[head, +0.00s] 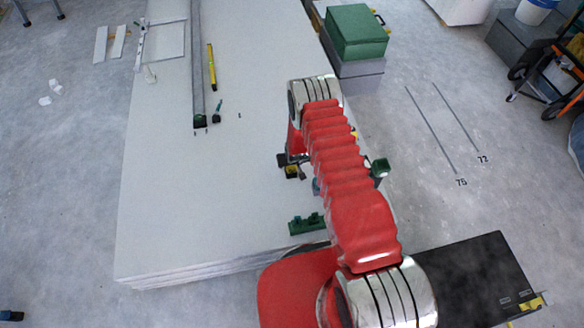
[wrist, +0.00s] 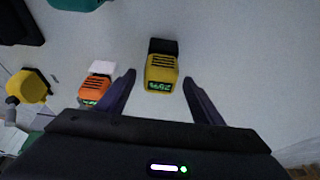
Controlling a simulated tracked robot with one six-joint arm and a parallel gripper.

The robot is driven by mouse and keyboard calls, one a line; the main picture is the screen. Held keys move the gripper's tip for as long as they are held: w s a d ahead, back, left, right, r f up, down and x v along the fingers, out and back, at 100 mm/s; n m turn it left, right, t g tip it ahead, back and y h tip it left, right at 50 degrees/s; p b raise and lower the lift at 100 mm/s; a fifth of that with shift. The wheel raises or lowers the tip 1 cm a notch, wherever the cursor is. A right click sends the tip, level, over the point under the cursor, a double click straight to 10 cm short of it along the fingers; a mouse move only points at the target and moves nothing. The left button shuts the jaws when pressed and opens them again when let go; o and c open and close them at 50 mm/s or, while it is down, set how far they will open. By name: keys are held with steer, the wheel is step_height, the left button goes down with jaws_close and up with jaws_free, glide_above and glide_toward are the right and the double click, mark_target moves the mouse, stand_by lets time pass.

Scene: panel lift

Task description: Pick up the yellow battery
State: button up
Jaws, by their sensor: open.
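The yellow battery (wrist: 161,72), with a black end and a small green display, lies on the pale panel surface in the wrist view. My gripper (wrist: 159,77) is open, with one dark finger on each side of the battery in the picture. I cannot tell how far above the battery the fingers are, and I see no contact. In the head view a small yellow-and-black item (head: 292,172), which looks like the battery, shows just left of my red arm. My arm hides much of the gripper there.
An orange battery (wrist: 94,90) lies close left of my left finger, with another yellow item (wrist: 28,88) farther left. In the head view a green tool (head: 307,223) sits near the panel stack's front edge. A yellow level (head: 212,67) lies farther back; the left panel area is clear.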

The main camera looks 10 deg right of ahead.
steer(key=shift+w+f, duration=0.25)
steer(key=shift+f, duration=0.35)
steer(key=c, duration=1.3)
